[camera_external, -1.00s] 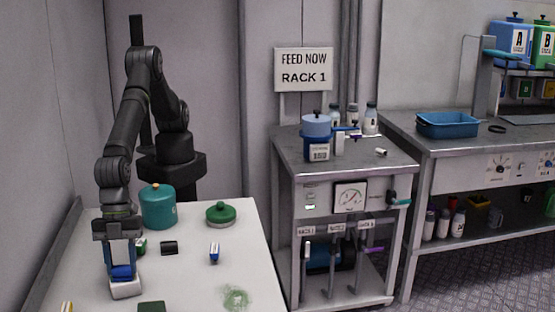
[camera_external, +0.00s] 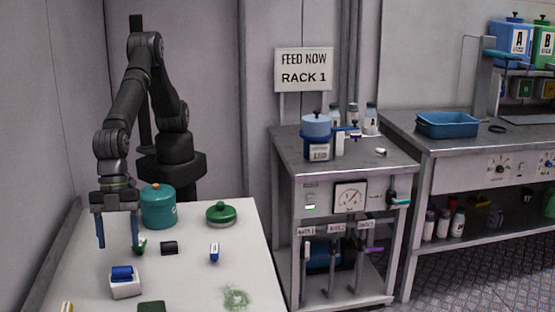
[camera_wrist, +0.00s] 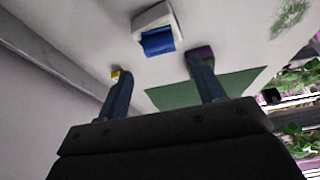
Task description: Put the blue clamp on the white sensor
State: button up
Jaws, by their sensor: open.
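The blue clamp (camera_external: 122,273) rests on top of the white sensor (camera_external: 126,289) on the white table. In the wrist view the blue clamp (camera_wrist: 158,42) lies against the white sensor (camera_wrist: 150,17), ahead of the fingers and apart from them. My gripper (camera_external: 118,246) is open and empty, with its blue fingers above and behind the sensor in the external view. The fingers also show in the wrist view (camera_wrist: 160,80), spread wide.
On the table (camera_external: 190,285) are a teal canister (camera_external: 158,208), a green lid (camera_external: 221,214), a black block (camera_external: 169,248), a blue and white piece (camera_external: 214,252) and a dark green pad (camera_external: 151,307). A green smear (camera_external: 236,297) marks the table.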

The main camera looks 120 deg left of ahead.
aim_at(121, 269)
jog(key=v, duration=0.5)
jog(key=shift+s+a+r, duration=0.1)
jog(key=shift+r, duration=0.25)
jog(key=shift+f, duration=0.1)
jog(key=x, duration=1.2)
jog(key=shift+f, duration=0.15)
notch_tip(121, 269, up, 2)
jog(key=shift+r, duration=0.6)
